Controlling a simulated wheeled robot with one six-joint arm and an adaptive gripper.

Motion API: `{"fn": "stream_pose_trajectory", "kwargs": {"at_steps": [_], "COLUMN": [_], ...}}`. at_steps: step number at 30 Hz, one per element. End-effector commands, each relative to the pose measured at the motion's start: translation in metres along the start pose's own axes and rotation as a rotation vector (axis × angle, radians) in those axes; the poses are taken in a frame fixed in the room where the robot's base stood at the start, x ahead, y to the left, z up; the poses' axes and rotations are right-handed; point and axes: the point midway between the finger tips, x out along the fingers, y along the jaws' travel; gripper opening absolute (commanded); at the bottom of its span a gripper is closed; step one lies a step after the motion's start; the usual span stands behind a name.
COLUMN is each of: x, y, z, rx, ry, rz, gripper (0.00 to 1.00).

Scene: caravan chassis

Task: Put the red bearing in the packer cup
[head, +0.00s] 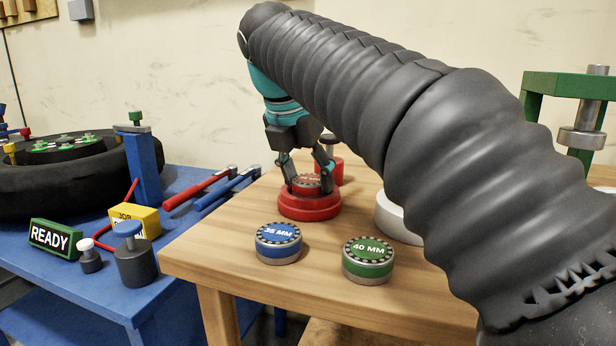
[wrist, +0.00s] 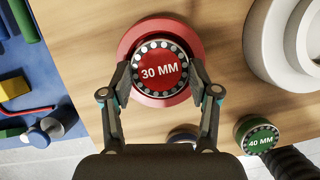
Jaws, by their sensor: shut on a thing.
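The red bearing (wrist: 161,68), marked 30 MM, is between the fingers of my gripper (wrist: 160,80), which is shut on it. It also shows in the head view (head: 308,181), label up and roughly level. Directly under it is a wider red stepped round dish (head: 309,207), which looks like the packer cup; its rim shows around the bearing in the wrist view (wrist: 132,46). The bearing is at or just inside the dish's top; I cannot tell whether it rests on the bottom. My gripper (head: 307,180) points down over the dish.
The blue 35 MM bearing (head: 279,243) and green 40 MM bearing (head: 367,259) stand near the wooden table's front edge. A red cylinder (head: 331,170) stands behind the dish. A pale round part (wrist: 268,45) is to the right, partly hidden by my arm in the head view.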

Motion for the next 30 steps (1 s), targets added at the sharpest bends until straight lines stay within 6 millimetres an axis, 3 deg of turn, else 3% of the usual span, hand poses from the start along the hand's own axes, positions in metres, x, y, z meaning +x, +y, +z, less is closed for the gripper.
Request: {"fn": "stream_pose_trajectory", "kwargs": {"at_steps": [7,8,10,22,30], "x": [0.003,0.002,0.002,-0.002,-0.043], "y": [0.000,0.000,0.000,0.000,0.001], "z": [-0.001,-0.001,-0.001,0.001,0.001], "rx": [0.000,0.000,-0.001,0.000,-0.001], "ry": [0.000,0.000,0.000,-0.001,-0.003], "rz": [0.000,0.000,0.000,0.001,0.004], "gripper": [0.10,0.68,0.86,0.86,0.86]}}
